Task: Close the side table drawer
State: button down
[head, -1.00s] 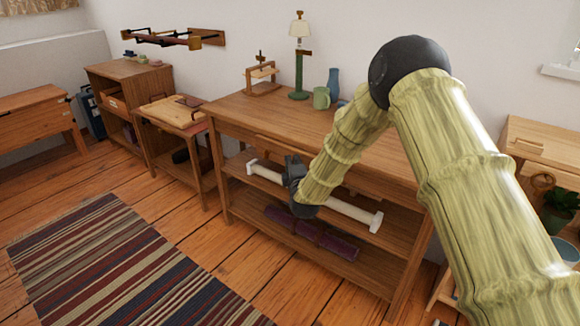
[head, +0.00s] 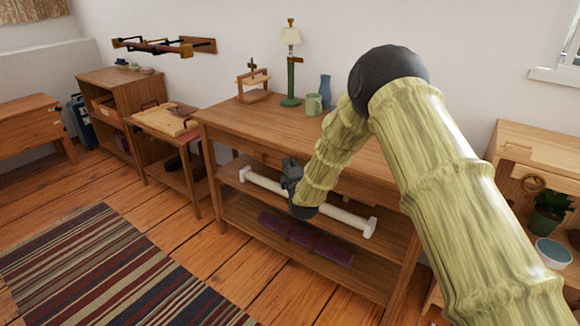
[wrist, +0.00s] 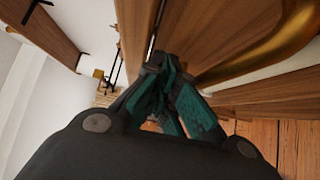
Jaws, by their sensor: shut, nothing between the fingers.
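The wooden table (head: 232,130) stands in the middle of the head view, with two shelves below its top. My arm crosses in front of it and hides part of its front, so I cannot tell how far any drawer there stands out. My gripper (head: 291,172) is below the tabletop's front edge, by a long white bar (head: 345,216). In the wrist view the teal fingers (wrist: 165,78) of my gripper are shut and empty, beside a brown wooden panel (wrist: 136,30). A curved brass piece (wrist: 270,55) shows close by on the right; contact cannot be told.
A lamp (head: 291,70), a green mug (head: 313,104) and a blue vase (head: 325,90) stand on the tabletop. A small table (head: 168,122) is to the left. The striped rug (head: 100,265) and the floor in front are clear.

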jog(key=s+p, duration=0.2)
jog(key=s, duration=1.1)
jog(key=s+d+b, duration=0.6)
jog(key=d+b, duration=0.2)
jog(key=b, duration=0.2)
jog(key=w+b, duration=0.2)
jog(key=w, duration=1.1)
jog(key=shift+d+b, duration=0.3)
jog(key=shift+b, duration=0.1)
jog(key=shift+f, duration=0.1)
